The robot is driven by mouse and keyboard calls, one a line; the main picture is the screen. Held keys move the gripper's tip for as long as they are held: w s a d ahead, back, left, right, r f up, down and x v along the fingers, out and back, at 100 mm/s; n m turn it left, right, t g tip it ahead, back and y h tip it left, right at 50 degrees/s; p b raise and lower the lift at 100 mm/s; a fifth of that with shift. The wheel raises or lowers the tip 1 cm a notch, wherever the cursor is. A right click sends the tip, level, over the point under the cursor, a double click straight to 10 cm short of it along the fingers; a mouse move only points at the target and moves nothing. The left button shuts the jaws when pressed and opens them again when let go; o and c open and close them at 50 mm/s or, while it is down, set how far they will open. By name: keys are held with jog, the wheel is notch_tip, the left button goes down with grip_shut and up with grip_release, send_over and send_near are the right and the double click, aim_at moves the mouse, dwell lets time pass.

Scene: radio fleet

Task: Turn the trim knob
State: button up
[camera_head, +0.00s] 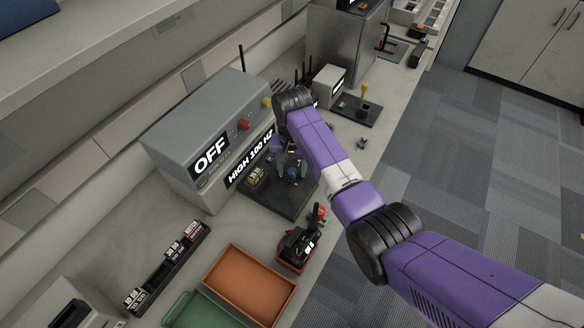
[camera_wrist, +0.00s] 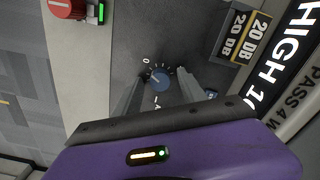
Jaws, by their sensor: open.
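The trim knob (camera_wrist: 159,80) is a small blue dial with a pointer line and a printed scale around it. It sits on a dark plate (camera_wrist: 125,45) in front of the grey test box (camera_head: 205,135). My gripper (camera_wrist: 162,73) is open, with one finger on each side of the knob in the wrist view. Gaps show between the fingers and the knob, and I cannot tell any contact. In the head view, the blue knob (camera_head: 293,173) is partly covered by my gripper (camera_head: 289,163).
The box shows "OFF" and "HIGH 100 HZ". A block marked 20 DB (camera_wrist: 240,35) stands beside my right finger. Orange (camera_head: 248,285) and green (camera_head: 200,310) trays lie on the bench.

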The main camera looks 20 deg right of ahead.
grip_shut()
jog(key=shift+n, duration=0.4)
jog(key=shift+n+p, duration=0.85)
jog(key=shift+n, duration=1.65)
grip_release()
jog(key=shift+r, duration=0.1)
